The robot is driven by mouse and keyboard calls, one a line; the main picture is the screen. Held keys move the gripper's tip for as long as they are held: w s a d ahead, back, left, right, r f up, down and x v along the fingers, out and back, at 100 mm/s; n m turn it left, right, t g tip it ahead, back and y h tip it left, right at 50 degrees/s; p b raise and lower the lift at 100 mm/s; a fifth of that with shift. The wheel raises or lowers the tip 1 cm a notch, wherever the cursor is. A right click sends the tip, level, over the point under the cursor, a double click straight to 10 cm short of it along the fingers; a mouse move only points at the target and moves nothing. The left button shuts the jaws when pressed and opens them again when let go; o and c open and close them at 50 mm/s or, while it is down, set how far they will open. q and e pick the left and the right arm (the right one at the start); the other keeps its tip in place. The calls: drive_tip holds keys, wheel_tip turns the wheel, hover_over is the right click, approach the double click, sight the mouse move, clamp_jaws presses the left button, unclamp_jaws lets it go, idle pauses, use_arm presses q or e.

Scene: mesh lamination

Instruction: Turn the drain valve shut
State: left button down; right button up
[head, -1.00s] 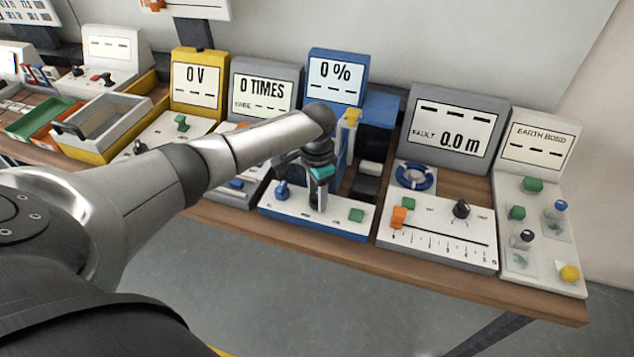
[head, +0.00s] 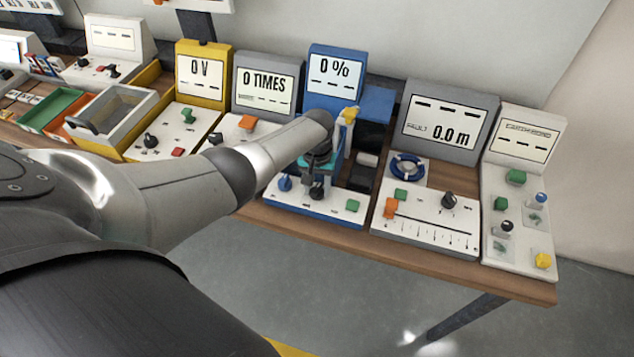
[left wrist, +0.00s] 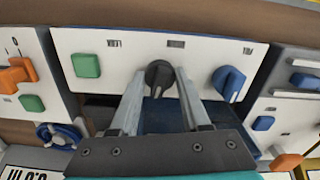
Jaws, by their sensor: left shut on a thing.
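The blue station (head: 340,215) has a white front panel with a blue knob (head: 285,183), a black knob (head: 317,193) and a green button (head: 352,205). My left gripper (head: 317,185) is over the middle of this panel, at the black knob. In the left wrist view the black knob (left wrist: 159,76) sits between the two fingertips (left wrist: 162,82), and the gripper is shut on it. The blue knob (left wrist: 229,82) is beside it, clear of the fingers. The panel labels are too small to read, so I cannot tell which knob is named drain. My right gripper is not in view.
The blue station's screen (head: 334,77) reads 0 %. A grey fault station (head: 437,130) with an orange slider (head: 391,207) stands close on its right. A grey counter station (head: 265,87) is close on its left, partly behind my arm. The floor in front is clear.

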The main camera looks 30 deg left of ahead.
sight(317, 187)
use_arm(q)
drive_tip(key=shift+n+p, duration=0.4)
drive_tip(key=shift+n, duration=0.8)
drive_tip(key=shift+c, duration=1.9)
unclamp_jaws()
drive_tip(key=shift+r, duration=0.15)
drive_tip(key=shift+r+p, duration=0.3)
drive_tip(key=shift+p, duration=0.1)
wheel_tip(317, 187, up, 14)
drive_tip(key=p, duration=0.4)
drive_tip(key=shift+r+p, duration=0.2)
drive_tip(key=shift+p, duration=0.15)
